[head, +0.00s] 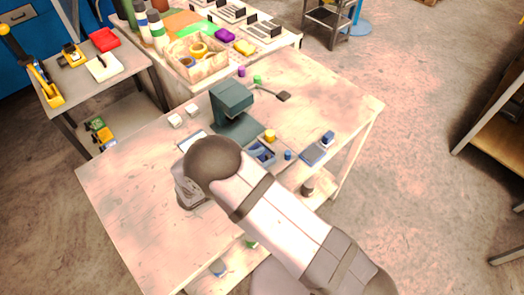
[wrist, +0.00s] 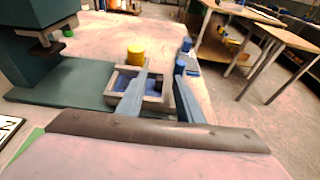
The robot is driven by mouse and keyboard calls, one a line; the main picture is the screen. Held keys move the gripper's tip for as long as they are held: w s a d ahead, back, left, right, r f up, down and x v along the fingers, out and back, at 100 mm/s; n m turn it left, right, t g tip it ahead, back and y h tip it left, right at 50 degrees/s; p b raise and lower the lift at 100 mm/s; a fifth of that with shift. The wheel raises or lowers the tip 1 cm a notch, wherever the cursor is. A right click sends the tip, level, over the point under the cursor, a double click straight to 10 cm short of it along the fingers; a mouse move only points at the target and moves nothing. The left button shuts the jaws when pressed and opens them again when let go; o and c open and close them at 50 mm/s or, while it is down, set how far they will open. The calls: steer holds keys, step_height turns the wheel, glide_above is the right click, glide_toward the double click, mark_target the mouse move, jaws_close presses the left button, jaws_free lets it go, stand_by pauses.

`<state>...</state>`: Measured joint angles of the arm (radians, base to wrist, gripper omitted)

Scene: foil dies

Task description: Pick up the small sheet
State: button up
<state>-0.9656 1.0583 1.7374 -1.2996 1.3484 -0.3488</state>
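A small white sheet (head: 192,140) with a dark edge lies on the table left of the press, partly hidden by my arm in the head view. In the wrist view, a white card with black marks (wrist: 9,128) is cut off at the left edge; I cannot tell whether it is the same sheet. A green flat piece (wrist: 27,144) shows beside it. My gripper's two blue-grey fingers (wrist: 164,68) are apart with nothing seen between them. In the head view my arm largely hides the fingers.
A dark green press (head: 232,98) stands at the table's middle. Near it are a tray with blue contents (head: 262,153), a yellow cylinder (head: 270,135), a blue cylinder (head: 288,155) and a blue pad (head: 312,154). The table's left front is clear.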

jaws_close()
steer(key=shift+r, duration=0.2)
step_height(320, 180, up, 10)
steer(key=b, duration=0.2)
steer(key=shift+f, duration=0.2)
stand_by(0.6)
steer(key=shift+f, duration=0.1)
